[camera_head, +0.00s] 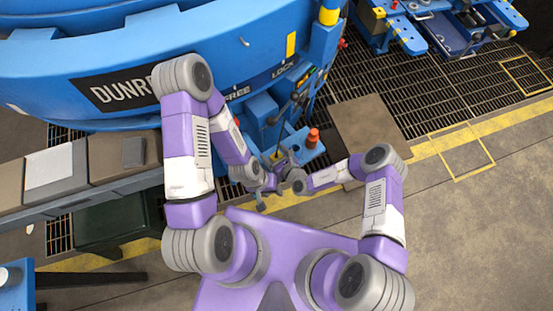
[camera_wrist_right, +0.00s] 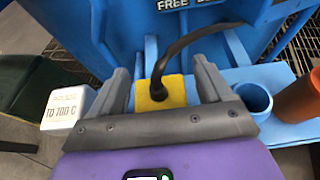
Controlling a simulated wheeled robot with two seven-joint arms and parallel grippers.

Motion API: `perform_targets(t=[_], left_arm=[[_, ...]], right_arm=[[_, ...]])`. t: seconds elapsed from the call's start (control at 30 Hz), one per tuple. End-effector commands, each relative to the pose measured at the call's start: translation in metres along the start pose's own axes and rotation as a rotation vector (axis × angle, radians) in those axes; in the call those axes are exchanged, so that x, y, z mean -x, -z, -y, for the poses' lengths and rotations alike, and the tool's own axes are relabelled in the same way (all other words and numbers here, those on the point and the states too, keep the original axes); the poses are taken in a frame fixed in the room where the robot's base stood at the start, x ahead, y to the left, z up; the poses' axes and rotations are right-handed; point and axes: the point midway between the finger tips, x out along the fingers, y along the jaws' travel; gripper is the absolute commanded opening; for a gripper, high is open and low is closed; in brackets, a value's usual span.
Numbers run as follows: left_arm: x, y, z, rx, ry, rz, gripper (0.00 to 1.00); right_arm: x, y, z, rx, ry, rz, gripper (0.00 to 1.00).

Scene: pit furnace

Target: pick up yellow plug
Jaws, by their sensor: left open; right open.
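The yellow plug (camera_wrist_right: 172,96) shows in the right wrist view, with a dark cable rising from its top and bending right. My right gripper (camera_wrist_right: 163,80) is open, with one finger on each side of the plug. I cannot tell whether either finger touches it. In the head view my right gripper (camera_head: 277,158) is at the blue furnace's lower front, and the plug cannot be made out there. My left gripper (camera_head: 262,203) is open and lower in the head view, over the floor's edge, close to the right wrist.
A blue cup (camera_wrist_right: 254,99) and an orange cylinder (camera_wrist_right: 299,98) stand right of the plug. A white block marked "TO 700 C" (camera_wrist_right: 67,106) is on the left. The blue furnace (camera_head: 240,50) rises behind. Boxes on a shelf (camera_head: 112,186) lie left.

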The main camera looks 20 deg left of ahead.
Motion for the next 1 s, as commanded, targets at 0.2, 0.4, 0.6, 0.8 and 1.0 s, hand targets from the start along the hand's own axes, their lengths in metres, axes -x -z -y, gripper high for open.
perform_targets(t=[0.2,0.4,0.6,0.8,1.0], left_arm=[[0.001,0.0,0.0,0.0,0.0,0.0,0.43],[0.001,0.0,0.0,0.0,0.0,0.0,0.43],[0.001,0.0,0.0,0.0,0.0,0.0,0.43],[0.005,0.0,-0.002,0.0,0.0,0.0,0.43],[0.023,-0.001,-0.009,0.0,0.0,0.0,0.43]], right_arm=[[0.001,-0.001,0.0,0.0,-0.001,0.0,0.66],[0.001,-0.001,0.0,0.0,-0.001,0.0,0.36],[0.001,-0.001,0.0,0.0,-0.001,0.0,0.21],[0.004,-0.008,0.0,0.001,-0.001,0.0,0.21],[0.018,-0.044,0.0,0.004,-0.001,0.003,0.21]])
